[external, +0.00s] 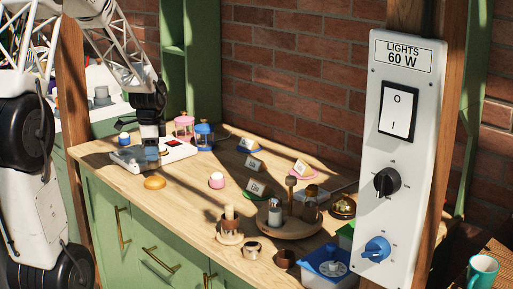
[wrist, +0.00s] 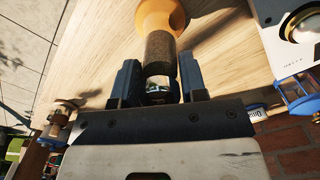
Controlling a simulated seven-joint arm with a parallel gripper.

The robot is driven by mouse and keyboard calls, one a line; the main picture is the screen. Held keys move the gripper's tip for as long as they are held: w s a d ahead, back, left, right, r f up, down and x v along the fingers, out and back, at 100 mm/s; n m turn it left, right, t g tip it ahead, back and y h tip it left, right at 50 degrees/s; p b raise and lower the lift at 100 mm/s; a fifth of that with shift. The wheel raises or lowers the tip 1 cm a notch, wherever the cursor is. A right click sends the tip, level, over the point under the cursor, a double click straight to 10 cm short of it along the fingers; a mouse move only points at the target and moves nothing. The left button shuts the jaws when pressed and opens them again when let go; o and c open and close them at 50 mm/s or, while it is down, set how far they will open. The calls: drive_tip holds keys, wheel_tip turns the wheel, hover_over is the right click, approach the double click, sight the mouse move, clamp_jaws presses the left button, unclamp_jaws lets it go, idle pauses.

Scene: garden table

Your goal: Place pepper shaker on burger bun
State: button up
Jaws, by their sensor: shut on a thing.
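The pepper shaker (wrist: 158,52), a dark speckled cylinder with a shiny end, is between the fingers of my gripper (wrist: 160,82) in the wrist view. My gripper is shut on it. The burger bun (wrist: 180,16) is the orange-yellow round thing just beyond the shaker, partly covered by it. In the external view the bun (external: 154,183) lies on the wooden counter, and my gripper (external: 151,144) is above and behind it, in front of the white device. The shaker is too small and dark to make out there. I cannot tell whether shaker and bun touch.
A white device (external: 178,153) lies behind the bun. A blue lantern-like jar (external: 204,136) and a pink one (external: 184,126) stand at its right. A pink-and-white cup (external: 216,181) is right of the bun. A round wooden tray (external: 290,229) stands farther right. The counter around the bun is clear.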

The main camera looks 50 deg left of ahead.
drive_tip(key=shift+f, duration=1.4)
drive_tip(key=shift+f, duration=0.15)
drive_tip(key=o, duration=1)
drive_tip(key=shift+c, duration=0.2)
drive_tip(key=shift+r, duration=0.2)
wheel_tip(320, 180, up, 12)
drive_tip(key=shift+d, duration=0.1)
